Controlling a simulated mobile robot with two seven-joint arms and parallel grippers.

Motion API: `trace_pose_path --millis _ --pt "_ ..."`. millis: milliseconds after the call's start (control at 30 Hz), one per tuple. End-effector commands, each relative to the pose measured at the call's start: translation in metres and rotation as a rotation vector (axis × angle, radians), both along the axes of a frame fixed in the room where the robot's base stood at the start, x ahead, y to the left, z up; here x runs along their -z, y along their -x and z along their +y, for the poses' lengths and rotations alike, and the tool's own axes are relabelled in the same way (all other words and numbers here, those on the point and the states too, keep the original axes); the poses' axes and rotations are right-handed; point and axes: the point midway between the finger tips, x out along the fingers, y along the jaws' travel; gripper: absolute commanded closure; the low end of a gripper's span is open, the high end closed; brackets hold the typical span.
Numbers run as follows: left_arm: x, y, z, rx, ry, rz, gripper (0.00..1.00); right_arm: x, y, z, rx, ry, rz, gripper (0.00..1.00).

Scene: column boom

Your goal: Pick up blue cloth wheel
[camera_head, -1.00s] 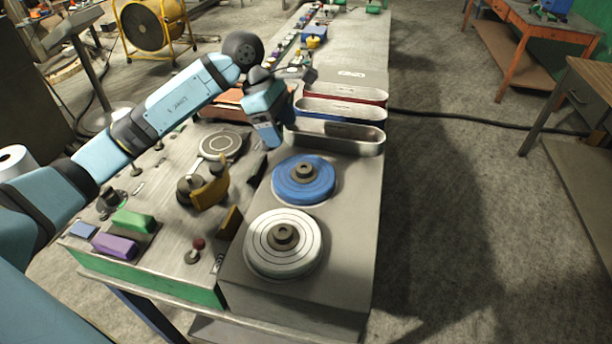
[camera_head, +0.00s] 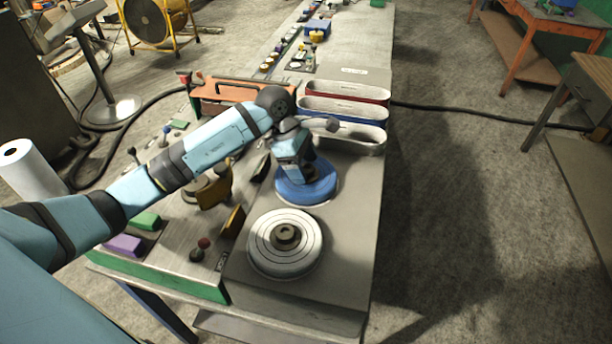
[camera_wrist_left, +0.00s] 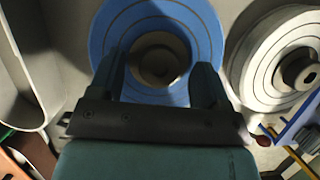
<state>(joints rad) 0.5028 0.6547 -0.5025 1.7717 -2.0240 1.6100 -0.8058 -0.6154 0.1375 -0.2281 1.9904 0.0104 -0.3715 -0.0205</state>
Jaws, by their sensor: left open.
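The blue cloth wheel (camera_head: 306,190) lies flat on the grey bench top, partly covered by my left gripper in the head view. In the left wrist view the blue wheel (camera_wrist_left: 208,40) shows as a ring around a dark round hub (camera_wrist_left: 158,62). My left gripper (camera_head: 303,176) is above the wheel's middle. In the left wrist view the two fingers of the left gripper (camera_wrist_left: 160,82) are apart, one on each side of the hub. I cannot tell whether they touch it. My right gripper is not in view.
A white wheel (camera_head: 267,262) with a dark hub lies in front of the blue one and also shows in the left wrist view (camera_wrist_left: 262,62). Sanding belts (camera_head: 343,137) stand behind. Purple (camera_head: 124,244) and green (camera_head: 145,220) blocks lie at the left.

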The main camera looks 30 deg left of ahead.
Motion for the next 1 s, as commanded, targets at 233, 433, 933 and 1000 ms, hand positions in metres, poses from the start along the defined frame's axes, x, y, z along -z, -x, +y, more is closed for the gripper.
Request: trace_pose_path --millis 233,433,933,1000 --pt "0.0 0.0 0.0 0.0 0.0 0.0 0.71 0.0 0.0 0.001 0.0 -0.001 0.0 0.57" --pt "-0.001 0.0 0.0 0.001 0.0 -0.001 0.9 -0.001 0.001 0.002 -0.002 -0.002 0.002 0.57" --pt "-0.036 -0.001 0.0 0.002 -0.001 -0.006 0.9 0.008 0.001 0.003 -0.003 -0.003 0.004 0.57" --pt "-0.051 -0.001 0.001 0.001 -0.001 -0.008 0.9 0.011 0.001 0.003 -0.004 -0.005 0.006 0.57"
